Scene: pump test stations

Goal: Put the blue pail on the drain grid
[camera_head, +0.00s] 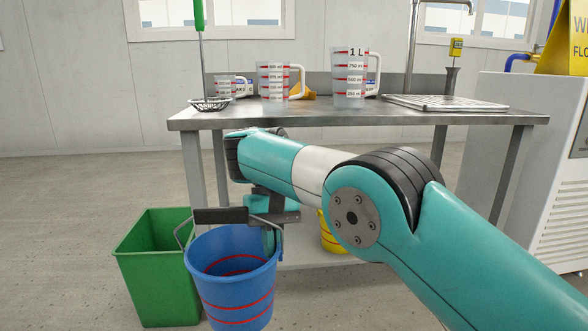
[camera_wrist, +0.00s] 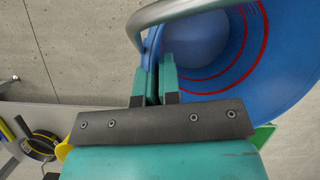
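The blue pail (camera_head: 232,300) has red lines around it and a raised handle with a dark grip. It is low in front of the table, beside the green bin; I cannot tell whether it touches the floor. My gripper (camera_head: 271,238) reaches down at the pail's right rim. In the wrist view, the fingers (camera_wrist: 154,75) are close together on the rim of the pail (camera_wrist: 215,60), which appears pinched between them. The metal handle arches past the fingertips. The drain grid (camera_head: 445,103) lies flat on the right part of the metal table, with nothing on it.
The metal table (camera_head: 400,118) holds several measuring jugs (camera_head: 272,82) and a wire skimmer (camera_head: 210,104). A green bin (camera_head: 155,265) stands left of the pail. A yellow container (camera_head: 332,240) is under the table. A white cabinet (camera_head: 535,130) stands right.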

